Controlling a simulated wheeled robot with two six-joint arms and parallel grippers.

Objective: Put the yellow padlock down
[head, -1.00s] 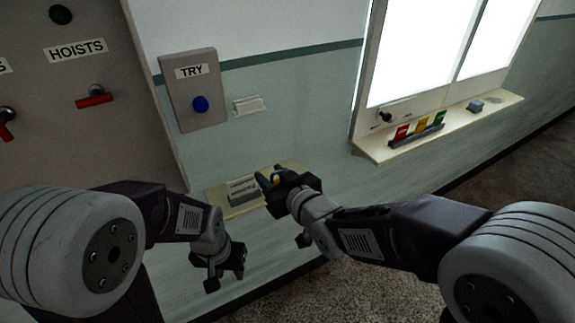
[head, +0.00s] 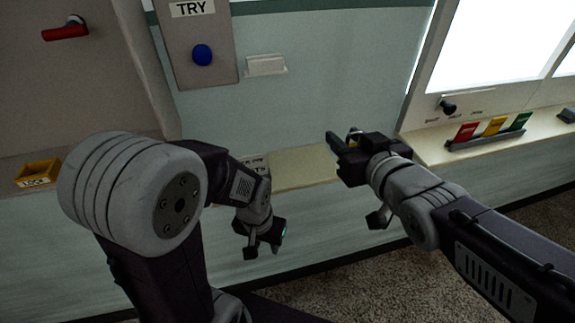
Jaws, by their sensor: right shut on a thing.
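My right gripper (head: 347,143) is shut on the yellow padlock. Only a small yellow piece of the padlock (head: 353,139) shows between the dark fingers; the rest is hidden. The gripper is in front of the wall, near the right end of a narrow cream shelf (head: 302,171). I cannot tell whether the padlock touches anything below it. My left gripper (head: 263,238) hangs lower, in front of the wall below the shelf. Its fingers are too dark and small to tell whether they are open.
A yellow tray with a label (head: 38,173) sits at the far left. A panel marked TRY (head: 196,50) has a blue button. A white holder (head: 266,65) is on the wall. A windowsill (head: 440,150) at right bears red, yellow and green cards (head: 494,127).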

